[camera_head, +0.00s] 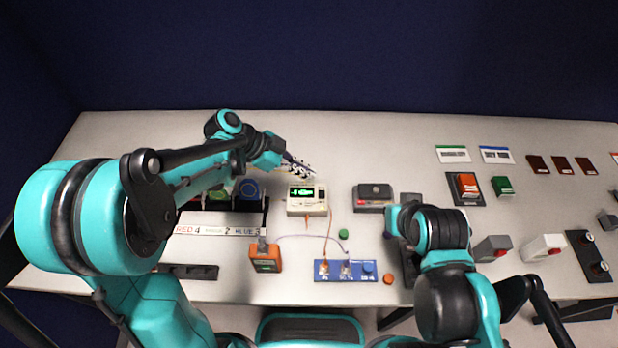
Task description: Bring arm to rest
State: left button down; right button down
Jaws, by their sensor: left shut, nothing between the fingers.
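My left arm reaches in from the left across the table. My left gripper (302,166) is at its far end, above the table just behind the meter with the green display (307,199). It is shut and holds nothing. My right arm comes up from the lower right and bends over the table right of the middle. Its gripper is mostly hidden by the arm's own links, and I cannot make out its fingers.
A blue terminal strip (346,270) and an orange box (265,257) with wires lie near the front edge. A grey-black box (373,197) stands right of the meter. Red and green blocks, labels and switches fill the right. The back strip of the table (350,130) is clear.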

pick_arm(q)
jog(key=w+p+v, duration=0.1)
jog(key=v, duration=0.5)
jog(key=shift+w+r+p, duration=0.25)
jog(key=shift+r+p, duration=0.05)
jog(key=shift+r, duration=0.15)
